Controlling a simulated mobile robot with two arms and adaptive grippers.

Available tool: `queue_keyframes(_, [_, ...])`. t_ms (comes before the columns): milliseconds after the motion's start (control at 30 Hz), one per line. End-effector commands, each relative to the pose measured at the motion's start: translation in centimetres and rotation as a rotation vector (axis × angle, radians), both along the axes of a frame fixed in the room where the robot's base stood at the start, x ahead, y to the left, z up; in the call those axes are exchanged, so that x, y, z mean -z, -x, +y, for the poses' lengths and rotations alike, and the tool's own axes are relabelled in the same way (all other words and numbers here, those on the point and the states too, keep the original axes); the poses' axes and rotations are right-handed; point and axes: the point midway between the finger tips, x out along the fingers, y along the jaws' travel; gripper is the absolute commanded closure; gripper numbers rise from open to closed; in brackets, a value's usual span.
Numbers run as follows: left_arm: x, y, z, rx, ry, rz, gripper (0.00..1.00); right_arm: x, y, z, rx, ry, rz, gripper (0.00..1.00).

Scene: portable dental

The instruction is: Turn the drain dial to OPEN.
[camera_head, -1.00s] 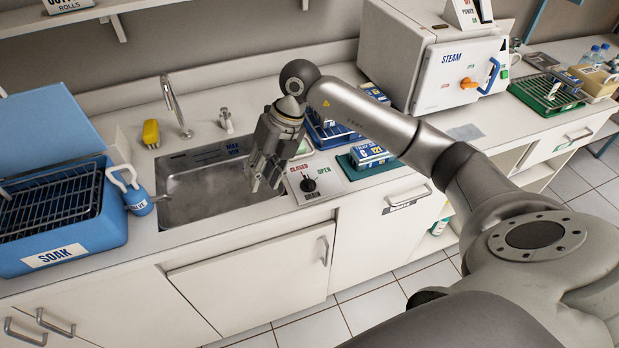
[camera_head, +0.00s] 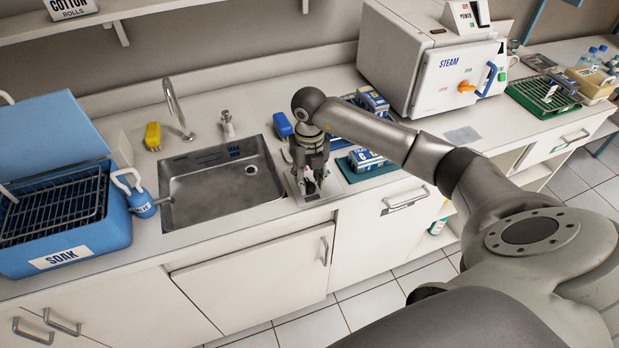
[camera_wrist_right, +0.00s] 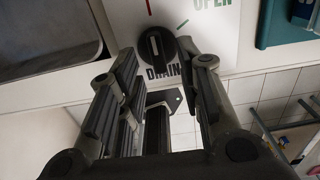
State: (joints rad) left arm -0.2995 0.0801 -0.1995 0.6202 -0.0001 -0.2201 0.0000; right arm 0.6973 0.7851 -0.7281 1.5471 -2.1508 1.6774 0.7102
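The drain dial (camera_wrist_right: 157,48) is a black knob with a white pointer line on a white panel (camera_wrist_right: 228,48) in the right wrist view. Its pointer leans toward the red mark rather than the green mark beside OPEN. My right gripper (camera_wrist_right: 165,66) is open, with its fingertips on either side of the dial's lower part; contact cannot be made out. In the head view my right gripper (camera_head: 308,187) points down over the panel at the sink's right and hides most of the dial. My left gripper is not in view.
The sink (camera_head: 218,190) lies just left of my right gripper, with a faucet (camera_head: 176,105) behind. A green tray (camera_head: 372,173) with boxes stands close on the right. A steam unit (camera_head: 435,65) stands further right, and a blue soak bin (camera_head: 62,225) at far left.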

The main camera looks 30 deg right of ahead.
Motion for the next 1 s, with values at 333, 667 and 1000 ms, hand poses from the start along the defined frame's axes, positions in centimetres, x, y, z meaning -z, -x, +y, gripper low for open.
queue_keyframes(333, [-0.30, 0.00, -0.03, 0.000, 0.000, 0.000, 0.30, 1.40, 0.02, 0.02, 0.000, 0.000, 0.000, 0.67])
queue_keyframes(667, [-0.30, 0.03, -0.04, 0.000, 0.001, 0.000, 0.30, 1.36, 0.02, 0.02, -0.001, 0.000, -0.001, 0.97])
queue_keyframes(1000, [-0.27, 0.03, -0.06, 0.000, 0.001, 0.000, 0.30, 1.34, -0.01, 0.03, 0.014, 0.000, -0.001, 1.00])
